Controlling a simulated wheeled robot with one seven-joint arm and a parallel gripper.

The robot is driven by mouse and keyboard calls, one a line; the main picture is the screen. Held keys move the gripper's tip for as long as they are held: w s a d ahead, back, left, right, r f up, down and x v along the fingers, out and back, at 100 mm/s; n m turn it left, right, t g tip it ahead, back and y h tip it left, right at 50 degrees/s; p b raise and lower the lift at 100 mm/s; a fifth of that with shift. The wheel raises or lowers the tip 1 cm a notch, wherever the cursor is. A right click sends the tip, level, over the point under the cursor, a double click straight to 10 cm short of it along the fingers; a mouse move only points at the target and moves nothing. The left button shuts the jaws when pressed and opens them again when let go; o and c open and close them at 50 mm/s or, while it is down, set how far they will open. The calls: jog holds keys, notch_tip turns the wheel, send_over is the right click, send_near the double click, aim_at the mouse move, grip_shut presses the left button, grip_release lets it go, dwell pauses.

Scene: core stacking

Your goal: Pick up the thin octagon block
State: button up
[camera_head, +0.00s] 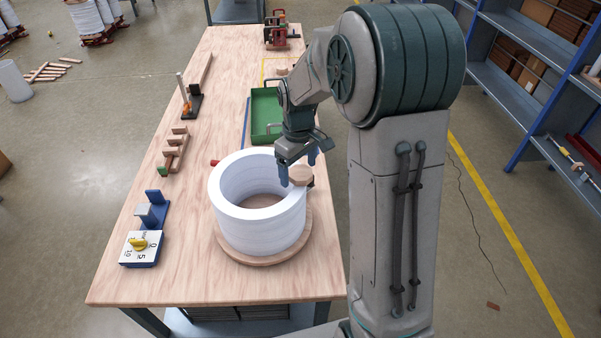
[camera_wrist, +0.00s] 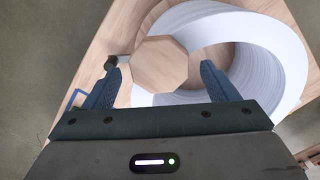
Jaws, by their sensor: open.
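The thin octagon block (camera_wrist: 160,63) is a pale wooden eight-sided piece. In the head view the block (camera_head: 300,174) sits at the right rim of the large white ring-shaped stack (camera_head: 232,228). In the wrist view it lies between and just ahead of my two fingertips, overlapping the white stack (camera_wrist: 268,45). My gripper (camera_head: 298,170) is open, pointing down, with its fingers at the block's level or just above it. In the wrist view my gripper (camera_wrist: 158,82) shows both fingers apart with nothing held. I cannot tell whether a finger touches the block.
The white stack stands on a round wooden base (camera_head: 262,258) on the wooden table (camera_head: 185,270). A green tray (camera_head: 265,108) lies behind it. A dial box (camera_head: 141,247), a blue stand (camera_head: 152,210) and wooden racks line the left side.

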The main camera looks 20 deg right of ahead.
jog(key=c, duration=1.1)
jog(key=shift+o, duration=0.2)
